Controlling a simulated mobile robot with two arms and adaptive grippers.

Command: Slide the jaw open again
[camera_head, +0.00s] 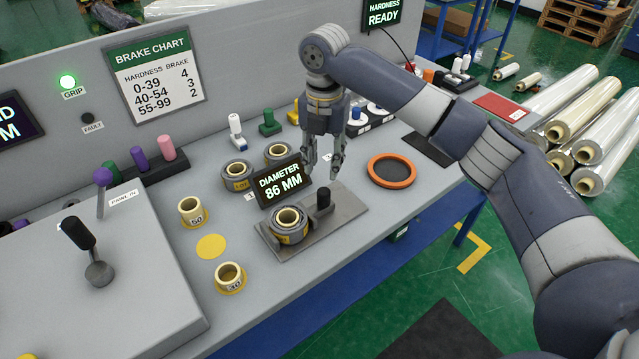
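A grey measuring gauge (345,212) lies on the bench with a wrapped roll (290,227) in it. The sliding jaw, with an upright black knob (323,200), stands at the roll's right and looks close to or against it; I cannot tell if they touch. A display (280,181) behind reads "DIAMETER 86 MM". My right gripper (322,174) points down just above and behind the knob, fingers apart and empty. My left gripper is not in view.
An orange-rimmed ring (391,170) lies right of the gauge. Two wrapped rolls stand behind the display, and cream rolls marked 50 (192,212) and 70 (230,278) stand left. A yellow disc (211,246) lies between them. A "HARDNESS READY" screen (383,13) is at the back.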

